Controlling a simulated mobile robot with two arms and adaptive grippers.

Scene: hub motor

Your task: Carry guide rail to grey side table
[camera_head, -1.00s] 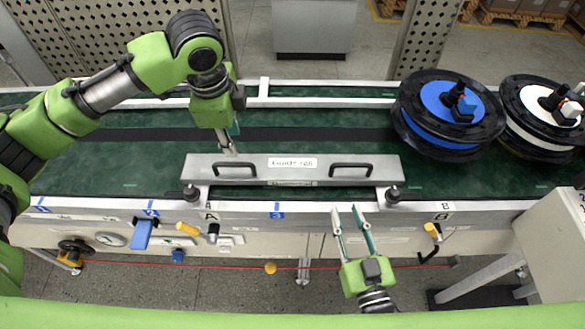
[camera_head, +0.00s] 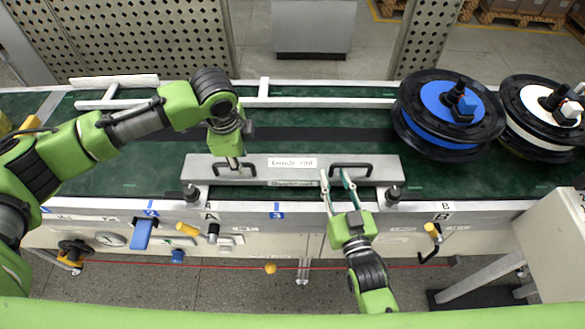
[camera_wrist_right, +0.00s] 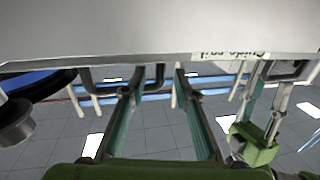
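The guide rail (camera_head: 300,178) is a long grey bar with a paper label and two black handles. It lies across the front of the green conveyor. My left gripper (camera_head: 233,164) is down at the left handle; its fingers are small here and their grip is unclear. My right gripper (camera_head: 338,176) is open just in front of the right handle (camera_head: 352,168). In the right wrist view the rail (camera_wrist_right: 160,30) fills the top, and the right fingers (camera_wrist_right: 160,100) stand apart beneath it. A grey cabinet-like block (camera_head: 312,35) stands behind the conveyor; whether it is the side table is unclear.
Two black-rimmed reels, one blue (camera_head: 450,105) and one white (camera_head: 540,120), sit on the conveyor to the right. Dark posts (camera_head: 191,192) (camera_head: 394,194) stand at the rail's front corners. A white cabinet (camera_head: 555,235) stands at the front right.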

